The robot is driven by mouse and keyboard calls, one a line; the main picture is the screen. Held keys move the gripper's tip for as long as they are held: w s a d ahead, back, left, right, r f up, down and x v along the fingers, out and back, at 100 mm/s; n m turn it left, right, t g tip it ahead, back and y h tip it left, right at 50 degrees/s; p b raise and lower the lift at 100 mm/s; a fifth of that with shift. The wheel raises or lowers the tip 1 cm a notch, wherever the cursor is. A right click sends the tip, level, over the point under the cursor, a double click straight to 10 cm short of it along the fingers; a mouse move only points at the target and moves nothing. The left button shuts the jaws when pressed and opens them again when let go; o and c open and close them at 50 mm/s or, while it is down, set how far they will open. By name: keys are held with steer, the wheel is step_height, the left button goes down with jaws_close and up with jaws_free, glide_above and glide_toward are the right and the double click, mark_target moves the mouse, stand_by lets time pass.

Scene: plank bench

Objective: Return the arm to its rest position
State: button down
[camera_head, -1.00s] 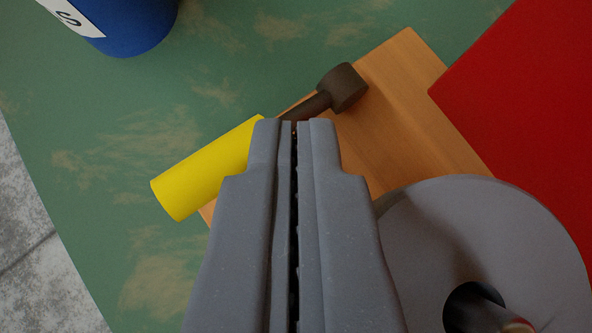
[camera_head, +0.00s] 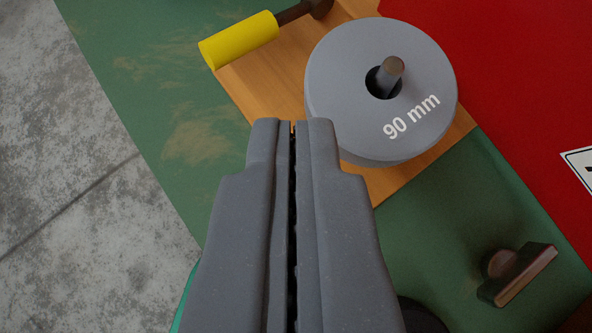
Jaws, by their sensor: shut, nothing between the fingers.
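My gripper (camera_head: 292,128) is shut and empty, pointing up the picture from the bottom middle. Its tips show just left of and below a grey disc (camera_head: 340,60) marked "90 mm". The disc sits around a short peg (camera_head: 391,69) on a wooden board (camera_head: 262,88). I cannot tell how high my fingertips are above the board. The rest of my arm is out of view.
A yellow cylinder (camera_head: 238,40) on a dark rod lies at the board's upper left. A red surface (camera_head: 510,75) fills the upper right. A brown metal piece (camera_head: 517,272) is at lower right on the green bench top (camera_head: 440,215). Grey floor (camera_head: 65,150) shows at left.

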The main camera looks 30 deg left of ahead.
steer(key=shift+s+r, duration=0.2)
steer(key=shift+s, duration=0.3)
step_height(320, 180, up, 19)
steer(key=m+t+h, duration=0.2)
steer(key=t, duration=0.1)
steer(key=shift+f, duration=0.2)
steer(key=c, duration=2.1)
jaws_free()
steer(key=s+a+r+t, duration=0.1)
steer(key=s+a+r, duration=0.1)
steer(key=r, duration=0.3)
steer(key=s+a+r+m+t+h, duration=0.1)
steer(key=s+a+r, duration=0.1)
steer(key=r, duration=0.4)
steer(key=s+a+r+t, duration=0.1)
steer(key=s+a+r, duration=0.1)
steer(key=r, duration=0.4)
steer(key=shift+m, duration=0.4)
steer(key=o, duration=0.8)
steer(key=shift+s+a+r, duration=0.2)
steer(key=shift+a+r, duration=0.1)
steer(key=shift+r, duration=0.05)
steer(key=shift+c, duration=0.5)
